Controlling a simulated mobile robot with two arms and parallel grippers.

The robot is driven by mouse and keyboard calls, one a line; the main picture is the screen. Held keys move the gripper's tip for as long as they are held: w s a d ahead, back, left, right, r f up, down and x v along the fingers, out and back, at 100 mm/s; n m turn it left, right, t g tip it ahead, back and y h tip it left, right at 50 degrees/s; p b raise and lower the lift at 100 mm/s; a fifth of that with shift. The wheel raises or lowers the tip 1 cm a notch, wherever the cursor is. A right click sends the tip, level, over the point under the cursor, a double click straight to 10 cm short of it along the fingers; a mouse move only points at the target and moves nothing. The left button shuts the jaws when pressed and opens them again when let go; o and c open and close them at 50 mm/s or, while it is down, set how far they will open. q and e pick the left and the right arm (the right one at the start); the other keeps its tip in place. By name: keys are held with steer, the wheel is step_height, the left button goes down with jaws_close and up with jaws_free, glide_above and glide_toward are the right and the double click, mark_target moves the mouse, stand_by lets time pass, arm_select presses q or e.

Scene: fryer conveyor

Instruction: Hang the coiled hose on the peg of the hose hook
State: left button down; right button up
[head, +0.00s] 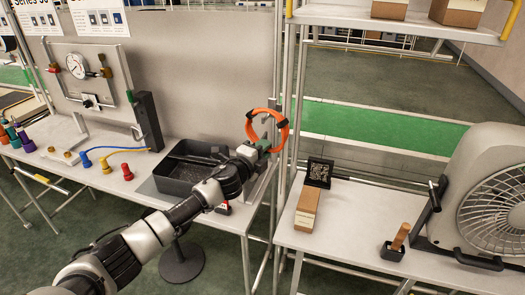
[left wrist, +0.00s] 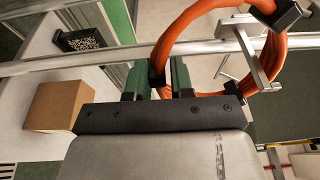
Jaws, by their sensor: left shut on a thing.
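The coiled orange hose (head: 250,124) is held up at the back right corner of the left table. It also shows in the left wrist view (left wrist: 172,36), with black bands around it. My left gripper (head: 263,147) is shut on the near side of the coil, at a black band between its green fingers (left wrist: 158,80). The grey metal hose hook (left wrist: 243,46) shows inside the coil's opening in the left wrist view, its lower end overlapping the coil's right side. I cannot tell whether the hose rests on the peg. My right gripper is out of view.
A dark grey bin (head: 176,182) stands on the left table beneath my arm. A metal post (head: 286,100) stands close right of the coil.

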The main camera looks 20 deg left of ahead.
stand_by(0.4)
arm_select(q)
steer(key=c, duration=0.9)
jaws_free()
steer(key=shift+s, duration=0.15)
